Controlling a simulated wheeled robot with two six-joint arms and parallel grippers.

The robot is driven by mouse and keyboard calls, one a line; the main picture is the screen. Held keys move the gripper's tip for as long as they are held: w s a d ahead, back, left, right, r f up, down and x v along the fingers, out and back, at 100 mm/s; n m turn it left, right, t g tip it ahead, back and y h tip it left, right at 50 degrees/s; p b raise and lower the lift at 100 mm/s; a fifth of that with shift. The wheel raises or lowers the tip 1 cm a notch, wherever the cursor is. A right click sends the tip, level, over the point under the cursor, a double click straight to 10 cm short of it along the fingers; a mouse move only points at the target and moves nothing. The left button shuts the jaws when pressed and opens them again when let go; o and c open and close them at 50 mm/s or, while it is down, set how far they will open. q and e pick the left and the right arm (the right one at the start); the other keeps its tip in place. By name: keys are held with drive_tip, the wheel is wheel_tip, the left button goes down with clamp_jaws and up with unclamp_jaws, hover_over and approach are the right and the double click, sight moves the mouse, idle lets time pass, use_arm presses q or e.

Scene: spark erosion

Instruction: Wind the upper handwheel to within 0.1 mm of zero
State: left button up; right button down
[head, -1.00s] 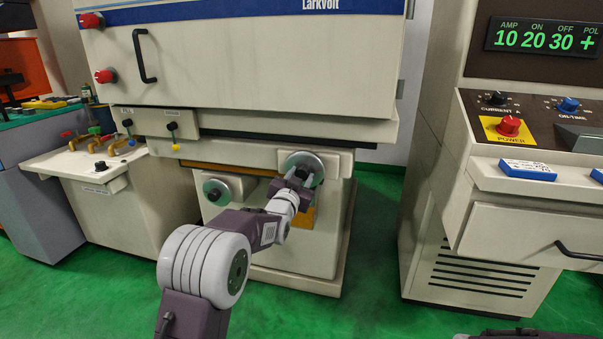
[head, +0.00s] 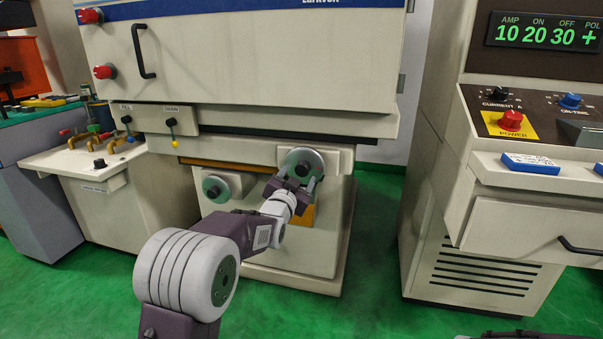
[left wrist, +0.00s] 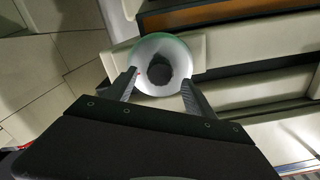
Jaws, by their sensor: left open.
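The upper handwheel (head: 302,163) is a round metal wheel with a dark hub on the front of the machine, and my left arm reaches up to it. The left gripper (head: 293,188) is in front of its lower part. In the left wrist view the handwheel (left wrist: 161,44) shows a pale rim with a dark centre. The open left gripper (left wrist: 160,82) has one finger at each side of its lower rim; I cannot tell whether they touch it. A lower handwheel (head: 216,189) sits to the left. My right gripper is not in view.
The beige machine cabinet (head: 250,75) overhangs the handwheels. A console with a red power knob (head: 511,120) and a green display (head: 546,36) stands at the right. A side tray with valves (head: 85,160) is at the left. Green floor (head: 375,225) lies clear between machine and console.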

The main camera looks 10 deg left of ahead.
use_arm(q)
drive_tip(key=s+b, duration=0.2)
drive_tip(key=s, duration=0.4)
drive_tip(key=shift+b, duration=0.35)
drive_tip(key=shift+s+a, duration=0.1)
drive_tip(key=s+f+n+g+p, duration=0.1)
drive_tip(key=s+f+g, duration=0.3)
drive_tip(key=s+f, duration=0.45)
drive_tip(key=s+f+n+g, duration=0.1)
drive_tip(key=s+f+g, duration=0.45)
drive_tip(key=f, duration=0.65)
drive_tip(key=s+f+n+g, duration=0.1)
drive_tip(key=s+f+g, duration=0.3)
drive_tip(key=s, duration=0.5)
drive_tip(key=s+f+n+g, duration=0.25)
drive_tip(key=s+f, duration=0.25)
drive_tip(key=s, duration=0.3)
wheel_tip(320, 180, up, 38)
drive_tip(key=s+p, duration=0.1)
drive_tip(key=p, duration=3.7)
drive_tip(key=shift+s+a+f+g, duration=0.15)
drive_tip(key=shift+s+f+g, duration=0.1)
drive_tip(key=shift+g, duration=0.15)
